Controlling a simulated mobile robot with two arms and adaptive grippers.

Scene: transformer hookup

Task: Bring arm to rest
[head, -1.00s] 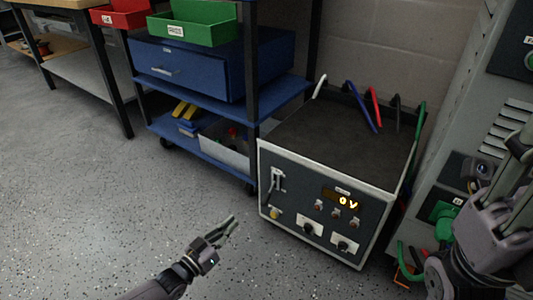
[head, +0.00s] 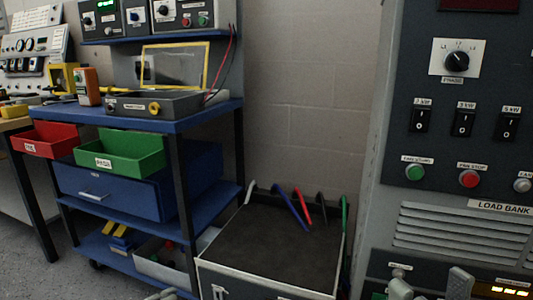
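My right gripper (head: 430,286) shows at the bottom right edge, in front of the lower part of the load bank. Its two grey fingertips stand apart with nothing visible between them; the rest of it is below the picture. Only a sliver of my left gripper (head: 162,295) shows at the bottom edge, just left of the transformer box; whether its fingers are open is cut off. The grey transformer box (head: 270,245) stands on the floor at the bottom middle, with white, blue, red, dark and green cables (head: 293,208) at its back edge.
The load bank (head: 450,200) fills the right side, with switches, fan buttons and vents. A blue cart (head: 205,118) at left carries a tester with a yellow-framed cover (head: 175,65), red (head: 50,140) and green (head: 120,153) bins and a drawer. Bare wall lies between cart and load bank.

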